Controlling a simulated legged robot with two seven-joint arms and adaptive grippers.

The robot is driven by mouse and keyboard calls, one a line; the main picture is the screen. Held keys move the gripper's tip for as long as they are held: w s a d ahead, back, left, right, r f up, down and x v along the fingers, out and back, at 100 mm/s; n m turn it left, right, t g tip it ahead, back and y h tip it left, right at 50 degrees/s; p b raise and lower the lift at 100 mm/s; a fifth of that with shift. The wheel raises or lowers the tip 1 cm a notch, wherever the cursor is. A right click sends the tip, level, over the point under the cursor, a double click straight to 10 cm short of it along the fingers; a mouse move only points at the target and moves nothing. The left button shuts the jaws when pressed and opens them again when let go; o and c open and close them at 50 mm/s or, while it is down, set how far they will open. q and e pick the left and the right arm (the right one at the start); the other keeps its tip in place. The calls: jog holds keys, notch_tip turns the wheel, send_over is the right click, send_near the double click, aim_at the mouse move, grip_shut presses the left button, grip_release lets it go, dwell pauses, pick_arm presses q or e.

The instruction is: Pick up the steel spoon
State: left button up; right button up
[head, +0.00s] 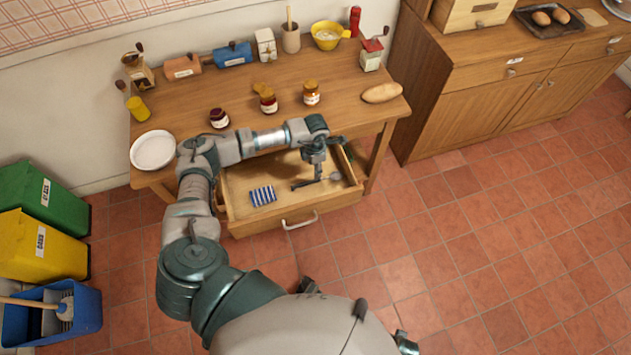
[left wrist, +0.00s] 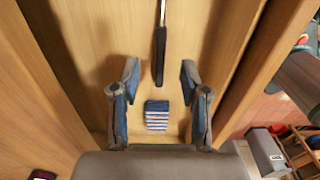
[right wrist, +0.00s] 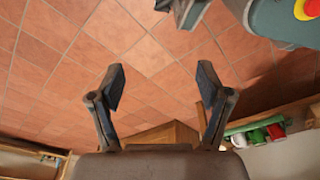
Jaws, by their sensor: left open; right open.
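The steel spoon (head: 335,176) lies in the open drawer of the wooden table, with a dark handle. In the left wrist view its black handle (left wrist: 160,55) points toward my gripper, and its far end is cut off by the frame. My left gripper (left wrist: 160,82) is open and empty above the drawer, with its fingers on either side of the handle's near end. In the head view the left gripper (head: 318,172) hangs over the spoon and hides part of it. My right gripper (right wrist: 160,85) is open and empty over the tiled floor.
A blue-and-white striped item (head: 263,195) lies in the drawer (head: 235,212), left of the spoon. The drawer walls surround them closely. Jars, a bread loaf (head: 382,92) and a white plate (head: 153,150) stand on the table above. The floor at right is clear.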

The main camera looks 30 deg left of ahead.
aim_at(315, 180)
pick_arm(q)
notch_tip(315, 180, down, 4)
jog(key=shift+r, duration=0.25)
jog(key=f, duration=0.4)
jog(key=shift+s+a+f+b, duration=0.1)
jog(key=shift+s+f+b, duration=0.1)
jog(key=shift+b, duration=0.15)
jog(key=shift+f, duration=0.45)
pick_arm(e)
jog(key=shift+w+r, duration=0.3)
jog(key=shift+r, duration=0.3)
jog(key=shift+w+r, duration=0.3)
jog(key=shift+r, duration=0.3)
pick_arm(q)
grip_shut()
